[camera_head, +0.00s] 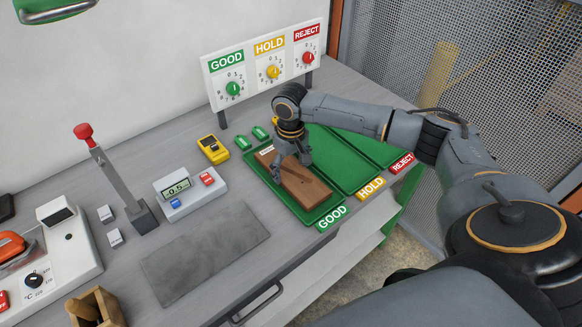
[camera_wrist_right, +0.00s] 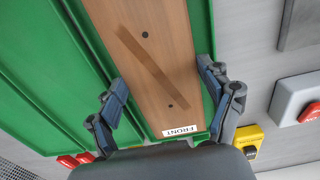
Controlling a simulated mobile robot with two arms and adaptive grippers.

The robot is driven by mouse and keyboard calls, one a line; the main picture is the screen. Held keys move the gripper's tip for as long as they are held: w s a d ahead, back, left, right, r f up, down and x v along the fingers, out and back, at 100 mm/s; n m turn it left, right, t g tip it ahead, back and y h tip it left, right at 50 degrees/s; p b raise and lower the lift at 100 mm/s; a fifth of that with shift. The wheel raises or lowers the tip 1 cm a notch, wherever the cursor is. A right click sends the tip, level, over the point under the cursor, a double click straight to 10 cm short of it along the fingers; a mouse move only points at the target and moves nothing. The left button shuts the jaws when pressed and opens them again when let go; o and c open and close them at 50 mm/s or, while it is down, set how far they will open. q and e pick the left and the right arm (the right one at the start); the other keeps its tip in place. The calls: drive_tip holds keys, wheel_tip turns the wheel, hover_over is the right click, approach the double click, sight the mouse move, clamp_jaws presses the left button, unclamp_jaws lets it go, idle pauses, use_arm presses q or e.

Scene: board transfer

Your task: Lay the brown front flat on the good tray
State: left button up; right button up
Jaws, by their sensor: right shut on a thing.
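The brown front (camera_head: 310,191) is a long wooden board lying lengthwise over the green good tray (camera_head: 322,216), by the GOOD label. My right gripper (camera_head: 292,162) reaches down over its far half. In the right wrist view the board (camera_wrist_right: 150,60) shows a FRONT label, two dark holes and a darker diagonal strip. The fingers of my right gripper (camera_wrist_right: 160,84) are at its two long edges, shut on it. The board looks flat and within the tray's outline. I cannot tell whether its underside touches the tray floor. My left gripper is not in view.
The hold tray (camera_head: 345,172) and reject tray (camera_head: 372,148) lie to the right, looking empty. A sign with three dials (camera_head: 265,68) stands behind. A digital meter (camera_head: 188,190), a yellow device (camera_head: 212,149), a lever (camera_head: 115,180) and a grey mat (camera_head: 205,250) are to the left.

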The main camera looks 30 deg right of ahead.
drive_tip(key=shift+f, duration=0.3)
drive_tip(key=o, duration=1.3)
wheel_tip(320, 180, up, 12)
drive_tip(key=shift+f, duration=0.1)
